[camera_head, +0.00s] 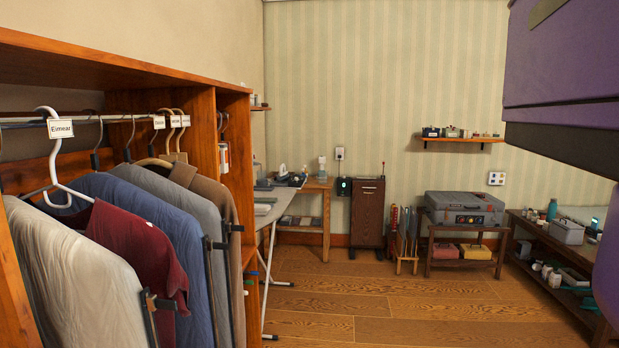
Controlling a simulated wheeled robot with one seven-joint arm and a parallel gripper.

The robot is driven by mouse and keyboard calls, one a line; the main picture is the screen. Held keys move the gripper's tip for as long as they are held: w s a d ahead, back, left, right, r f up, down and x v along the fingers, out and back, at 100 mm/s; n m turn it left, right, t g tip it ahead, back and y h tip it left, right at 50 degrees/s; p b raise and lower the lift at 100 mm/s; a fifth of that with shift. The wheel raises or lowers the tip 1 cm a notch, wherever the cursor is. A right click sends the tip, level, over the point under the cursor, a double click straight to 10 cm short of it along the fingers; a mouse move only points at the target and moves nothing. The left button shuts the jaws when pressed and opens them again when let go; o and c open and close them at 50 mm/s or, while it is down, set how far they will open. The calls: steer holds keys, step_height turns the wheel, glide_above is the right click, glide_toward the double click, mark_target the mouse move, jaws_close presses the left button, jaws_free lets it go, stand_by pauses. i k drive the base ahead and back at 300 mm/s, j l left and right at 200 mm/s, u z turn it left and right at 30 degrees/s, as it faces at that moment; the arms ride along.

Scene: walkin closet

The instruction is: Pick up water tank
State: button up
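A small pale, translucent upright container (321,168) stands on a wooden side table against the far striped wall. It may be the water tank, but it is too small in the view to be sure. It stands apart from me, across the room. My gripper is not in view, so I cannot tell its position or what it holds.
A clothes rack (215,110) with hanging garments fills the left. An ironing board (270,208) stands beyond it. A dark cabinet (367,212), a grey case (464,208) on a low bench and a right-hand shelf (548,234) line the walls. The middle floor (400,305) is clear.

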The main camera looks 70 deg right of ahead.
mark_target(261, 175)
steer(key=z, duration=1.6)
steer(key=i+l+z, duration=0.3)
steer(key=i, duration=0.5)
steer(key=i+z, duration=0.25)
steer(key=i, duration=2.45)
steer(key=i+u, duration=0.25)
steer(key=i, duration=0.3)
steer(key=i+l+u, duration=0.2)
steer(key=i, duration=0.35)
steer(key=i+l+u, duration=0.25)
steer(key=i, duration=0.25)
steer(key=i+l+u, duration=0.75)
steer(key=i+j, duration=0.4)
